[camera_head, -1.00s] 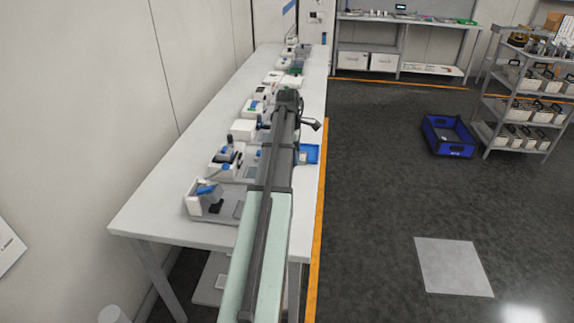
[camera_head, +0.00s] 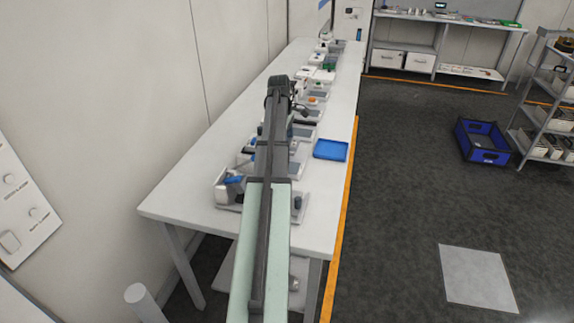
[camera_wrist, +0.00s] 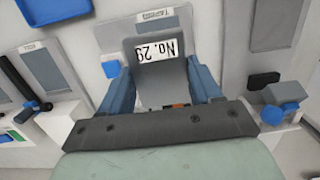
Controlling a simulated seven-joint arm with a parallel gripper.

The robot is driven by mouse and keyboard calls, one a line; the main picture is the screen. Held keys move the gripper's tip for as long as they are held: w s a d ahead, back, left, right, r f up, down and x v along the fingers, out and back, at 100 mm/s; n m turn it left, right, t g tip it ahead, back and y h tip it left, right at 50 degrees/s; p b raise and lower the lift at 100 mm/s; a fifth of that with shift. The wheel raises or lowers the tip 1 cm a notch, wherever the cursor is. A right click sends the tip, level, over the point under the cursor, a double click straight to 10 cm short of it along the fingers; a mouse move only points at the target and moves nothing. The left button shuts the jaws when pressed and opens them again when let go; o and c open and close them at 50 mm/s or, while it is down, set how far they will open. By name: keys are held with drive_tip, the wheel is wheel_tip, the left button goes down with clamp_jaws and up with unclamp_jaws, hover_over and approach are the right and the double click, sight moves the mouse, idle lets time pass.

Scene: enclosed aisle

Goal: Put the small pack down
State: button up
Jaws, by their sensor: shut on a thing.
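In the wrist view, a small grey pack (camera_wrist: 160,79) with a white label reading "No. 29", upside down in the picture, sits between the blue fingers of my gripper (camera_wrist: 155,64). The gripper is shut on it. Behind the pack is a grey pad with a small printed label on the bench device; I cannot tell how far the pack is from it. In the head view, my arm hides the pack and most of the gripper above the long white bench (camera_head: 185,196).
A blue tray (camera_head: 331,150) lies at the bench's right edge, also at the wrist view's top left (camera_wrist: 58,8). Several white devices line the bench. A device with a blue knob (camera_wrist: 286,92) is right of the gripper. A blue crate (camera_head: 483,140) stands on the floor.

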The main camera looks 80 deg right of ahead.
drive_tip(key=shift+f, duration=4.7)
drive_tip(key=o, duration=1.2)
drive_tip(key=shift+f, duration=0.1)
drive_tip(key=shift+c, duration=0.2)
drive_tip(key=r, duration=0.4)
drive_tip(key=w+r, duration=0.1)
drive_tip(key=r, duration=0.7)
drive_tip(key=shift+w+r, duration=0.1)
drive_tip(key=shift+w, duration=0.1)
